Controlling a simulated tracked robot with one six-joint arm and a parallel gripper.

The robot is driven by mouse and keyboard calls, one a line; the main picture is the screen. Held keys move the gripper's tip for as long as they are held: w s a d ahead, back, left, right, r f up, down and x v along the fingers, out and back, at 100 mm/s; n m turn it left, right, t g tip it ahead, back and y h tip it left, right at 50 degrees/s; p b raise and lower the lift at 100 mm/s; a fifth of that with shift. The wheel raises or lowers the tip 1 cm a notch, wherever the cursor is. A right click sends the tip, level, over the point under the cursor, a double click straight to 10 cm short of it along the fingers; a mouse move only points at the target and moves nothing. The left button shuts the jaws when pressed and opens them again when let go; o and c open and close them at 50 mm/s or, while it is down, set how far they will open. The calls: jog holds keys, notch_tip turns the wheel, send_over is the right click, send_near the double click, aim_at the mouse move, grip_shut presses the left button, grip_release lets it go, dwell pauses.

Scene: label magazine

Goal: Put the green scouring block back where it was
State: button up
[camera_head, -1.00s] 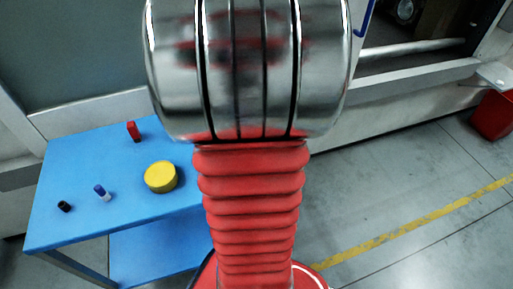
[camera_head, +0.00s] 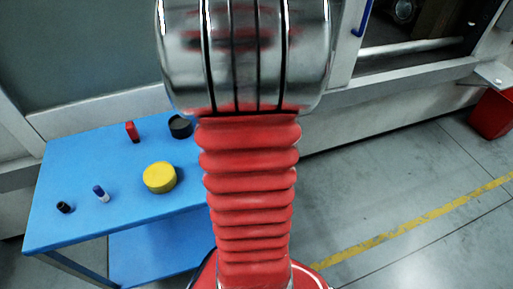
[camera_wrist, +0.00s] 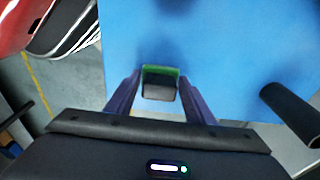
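The green scouring block (camera_wrist: 161,70) shows in the wrist view, with a dark grey face toward the camera. It sits between the two fingertips of my gripper (camera_wrist: 160,82), which appear closed on its sides. A blurred shadow lies on the blue table top (camera_wrist: 220,50) beyond the block, and the block looks to be above the surface. In the head view my arm hides the gripper and the block. The blue table (camera_head: 130,220) stands at the left there.
On the table are a red block (camera_head: 131,132), a black round thing (camera_head: 181,127), a yellow cylinder (camera_head: 160,177), a blue-and-white piece (camera_head: 101,193) and a small black piece (camera_head: 64,207). A dark cylinder (camera_wrist: 290,112) is right of my gripper in the wrist view.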

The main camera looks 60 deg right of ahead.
jog(key=o, duration=0.4)
jog(key=shift+r, duration=0.1)
jog(key=r, duration=0.8)
jog(key=w+a+r, duration=0.1)
jog(key=r, duration=0.2)
jog(key=shift+r, duration=0.4)
jog(key=shift+w+a, duration=0.1)
